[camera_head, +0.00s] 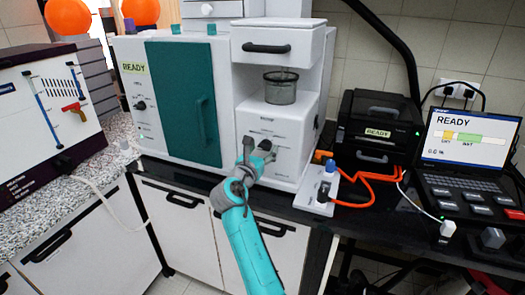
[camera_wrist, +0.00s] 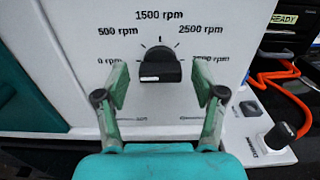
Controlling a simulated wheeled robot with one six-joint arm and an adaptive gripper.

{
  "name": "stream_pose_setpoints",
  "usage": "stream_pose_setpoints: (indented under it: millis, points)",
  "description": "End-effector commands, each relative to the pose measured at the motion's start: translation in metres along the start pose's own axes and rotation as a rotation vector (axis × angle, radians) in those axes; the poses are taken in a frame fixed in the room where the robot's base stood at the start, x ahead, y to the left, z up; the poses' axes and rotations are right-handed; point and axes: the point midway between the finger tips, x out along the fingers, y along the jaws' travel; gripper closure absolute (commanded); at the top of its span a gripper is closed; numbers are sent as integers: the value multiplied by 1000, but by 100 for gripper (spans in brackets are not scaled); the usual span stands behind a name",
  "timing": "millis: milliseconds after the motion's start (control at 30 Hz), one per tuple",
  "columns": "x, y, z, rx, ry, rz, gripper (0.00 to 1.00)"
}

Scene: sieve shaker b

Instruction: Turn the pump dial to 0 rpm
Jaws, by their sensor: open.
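The pump dial (camera_wrist: 160,70) is a black knob on the white front panel of the machine, centred in the wrist view. Printed labels run around it: 0 rpm at lower left, then 500, 1500 and 2500 rpm, with a partly covered label at right. The knob's grip bar looks roughly level; which label it points to is not clear. My gripper (camera_wrist: 160,84) is open, with one finger on the left of the dial and one on the right, gaps visible on both sides. In the head view my gripper (camera_head: 262,152) is at the panel and covers the dial.
The white machine (camera_head: 268,115) has a glass vessel (camera_head: 281,87) above the panel. To the right are a white switch box (camera_head: 318,190) with orange cable, a black case (camera_head: 375,130) and a laptop-like unit (camera_head: 465,150). A teal door (camera_head: 183,105) is at left.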

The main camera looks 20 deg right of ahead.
Motion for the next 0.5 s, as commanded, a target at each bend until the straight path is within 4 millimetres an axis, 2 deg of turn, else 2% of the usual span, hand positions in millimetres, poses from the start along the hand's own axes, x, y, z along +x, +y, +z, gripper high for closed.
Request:
stream_pose_setpoints:
  millis: [167, 267, 500]
  points:
    - [-3, 0, 1, 1, -1, 0, 31]
    - [-13, 1, 0, 0, -1, 2, 31]
    - [-59, 1, 0, 1, -1, 3, 31]
